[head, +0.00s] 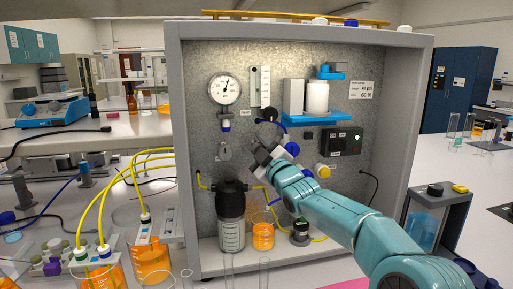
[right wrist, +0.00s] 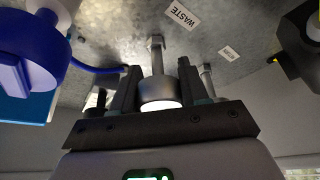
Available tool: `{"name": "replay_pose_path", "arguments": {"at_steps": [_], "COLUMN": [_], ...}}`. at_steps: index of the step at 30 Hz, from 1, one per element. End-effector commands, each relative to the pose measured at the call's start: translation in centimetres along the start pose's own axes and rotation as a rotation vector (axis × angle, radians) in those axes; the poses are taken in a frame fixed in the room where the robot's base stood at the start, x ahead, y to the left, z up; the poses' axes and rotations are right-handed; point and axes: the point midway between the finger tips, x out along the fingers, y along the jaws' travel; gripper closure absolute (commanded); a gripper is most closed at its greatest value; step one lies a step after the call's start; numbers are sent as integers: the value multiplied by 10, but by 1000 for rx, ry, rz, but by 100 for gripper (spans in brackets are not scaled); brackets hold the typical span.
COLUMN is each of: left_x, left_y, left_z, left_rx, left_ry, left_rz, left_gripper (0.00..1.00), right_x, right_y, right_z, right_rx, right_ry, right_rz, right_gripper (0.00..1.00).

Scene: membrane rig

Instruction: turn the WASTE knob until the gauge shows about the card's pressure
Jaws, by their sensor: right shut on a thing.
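The round white pressure gauge (head: 224,89) is on the upper left of the rig's metal back panel; its dark needle is too small to read exactly. The white card (head: 361,91) at the panel's upper right seems to read 40 psi and 60 %. My right gripper (head: 262,154) is at the middle of the panel. In the right wrist view its fingers (right wrist: 160,92) are shut on the grey WASTE knob (right wrist: 162,90), with the WASTE label (right wrist: 183,14) close by. In the head view the gripper hides the knob. My left gripper is not in view.
A blue shelf (head: 315,119) with white cylinders is above the gripper. A dark canister (head: 231,214) and an orange beaker (head: 263,236) stand below. A blue valve part (right wrist: 38,45) is close on the left in the wrist view. Yellow tubes run at the left.

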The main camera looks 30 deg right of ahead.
Motion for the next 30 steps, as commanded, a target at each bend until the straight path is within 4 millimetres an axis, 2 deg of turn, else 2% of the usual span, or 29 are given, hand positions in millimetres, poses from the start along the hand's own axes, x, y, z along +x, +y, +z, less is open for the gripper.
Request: {"name": "replay_pose_path", "arguments": {"at_steps": [12,27,28,30], "left_x": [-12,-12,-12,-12], "left_y": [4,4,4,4], "left_z": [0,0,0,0], "left_rx": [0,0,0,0], "left_ry": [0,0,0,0], "left_rz": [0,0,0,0], "left_gripper": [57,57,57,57], "right_x": [0,0,0,0], "right_y": [0,-1,-1,-2], "right_z": [-2,-2,-2,-1], "right_rx": [-160,-178,-178,-178], "right_ry": [2,3,3,3], "right_rz": [-66,-73,-73,-73], "right_gripper": [87,87,53,32]}}
